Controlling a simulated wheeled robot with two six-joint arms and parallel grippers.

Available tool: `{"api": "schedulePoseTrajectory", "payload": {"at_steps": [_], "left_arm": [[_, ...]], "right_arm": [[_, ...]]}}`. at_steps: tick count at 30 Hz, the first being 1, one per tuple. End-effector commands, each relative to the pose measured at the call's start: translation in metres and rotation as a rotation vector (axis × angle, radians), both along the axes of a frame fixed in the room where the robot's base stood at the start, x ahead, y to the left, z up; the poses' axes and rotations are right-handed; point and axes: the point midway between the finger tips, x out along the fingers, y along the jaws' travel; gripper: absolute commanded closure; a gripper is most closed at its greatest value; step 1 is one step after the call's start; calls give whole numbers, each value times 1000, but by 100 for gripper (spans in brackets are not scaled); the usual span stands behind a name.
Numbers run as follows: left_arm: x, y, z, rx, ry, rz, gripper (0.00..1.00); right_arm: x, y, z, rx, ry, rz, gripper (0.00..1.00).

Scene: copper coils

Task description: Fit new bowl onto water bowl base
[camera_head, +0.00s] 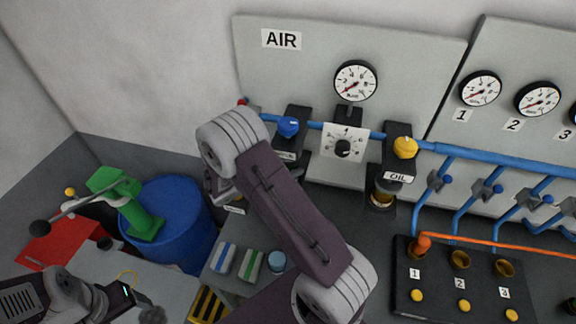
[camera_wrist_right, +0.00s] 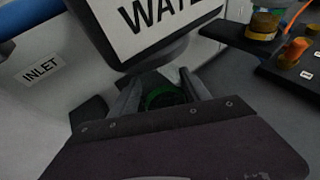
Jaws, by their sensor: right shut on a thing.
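The water bowl base is the black block with the WATER label (camera_wrist_right: 165,22) at the top of the right wrist view. In the head view it shows under the blue knob (camera_head: 289,127), as a black unit (camera_head: 290,148) partly hidden by my right arm. My right gripper (camera_wrist_right: 162,92) is shut on a dark bowl with a green rim, the new bowl (camera_wrist_right: 165,99), just below the base. I cannot tell whether bowl and base touch. In the head view my arm hides most of this. My left gripper (camera_head: 150,312) is at the lower left, small and unclear.
The oil unit (camera_head: 396,172) with a yellow knob hangs to the right on the blue pipe. A black valve box (camera_head: 440,280) stands at lower right. A blue drum (camera_head: 172,215) and green press (camera_head: 140,215) stand left. Small packs and a cup (camera_head: 277,261) sit below.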

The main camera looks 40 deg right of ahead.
Motion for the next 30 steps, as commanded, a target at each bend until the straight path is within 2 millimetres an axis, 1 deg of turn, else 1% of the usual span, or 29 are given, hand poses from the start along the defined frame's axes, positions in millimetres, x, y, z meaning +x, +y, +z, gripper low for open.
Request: {"api": "schedulePoseTrajectory", "payload": {"at_steps": [7, 8, 9, 10, 18, 20, 21, 22, 23, 30], "left_arm": [[0, 0, -7, 0, 0, 0, 26], [0, 0, -6, 0, 0, 0, 26], [0, 0, -6, 0, 0, 0, 26], [0, 0, -6, 0, 0, 0, 26], [0, 0, -5, 0, 0, 0, 26], [0, 0, 0, 0, 0, 0, 26], [0, 0, 6, 0, 0, 0, 26], [0, 0, -1, 0, -1, 0, 26], [0, 0, -5, 0, -1, 0, 26], [0, 0, -18, 0, 0, 0, 26]], "right_arm": [[0, 0, -8, -1, 0, 0, 90], [0, 0, -7, 0, 0, 0, 37], [0, 0, -7, 0, 0, 0, 25], [0, 0, -7, 0, 0, 0, 23], [0, 0, -6, 0, 0, 0, 23], [0, 0, 0, 0, 0, 0, 23], [0, 0, 7, 0, -1, 0, 23], [0, 6, 3, 0, -3, 3, 23], [0, 12, 3, 0, -3, 4, 23], [-7, 71, 26, 2, -4, 7, 23]]}}
